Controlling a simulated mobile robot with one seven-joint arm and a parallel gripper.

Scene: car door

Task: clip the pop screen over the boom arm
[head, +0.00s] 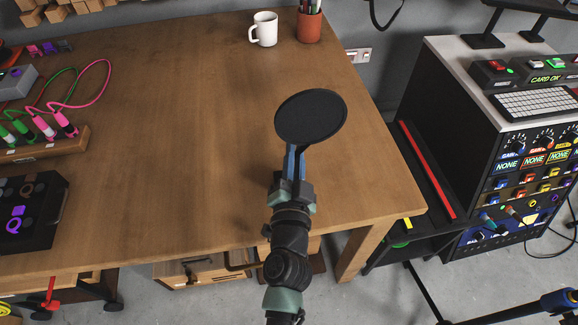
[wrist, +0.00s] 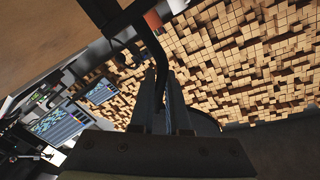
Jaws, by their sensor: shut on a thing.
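The pop screen (head: 311,116) is a round black disc on a dark stem, above the right part of the desk in the head view. My gripper (head: 293,165) is shut on its stem, just below the disc. In the wrist view the fingers (wrist: 164,105) close around a dark stem, and a curved dark piece (wrist: 150,42) rises from it to a thicker bar at the top. A dark round edge behind the fingers looks like the disc (wrist: 205,123). I cannot clearly identify the boom arm; a dark pole with a blue end (head: 556,301) lies at the lower right.
The wooden desk (head: 160,110) is clear in its middle. A white mug (head: 264,29) and a pen pot (head: 309,27) stand at its back edge. Cable gear (head: 40,140) fills the left side. A rack unit (head: 520,190) stands beyond the right edge.

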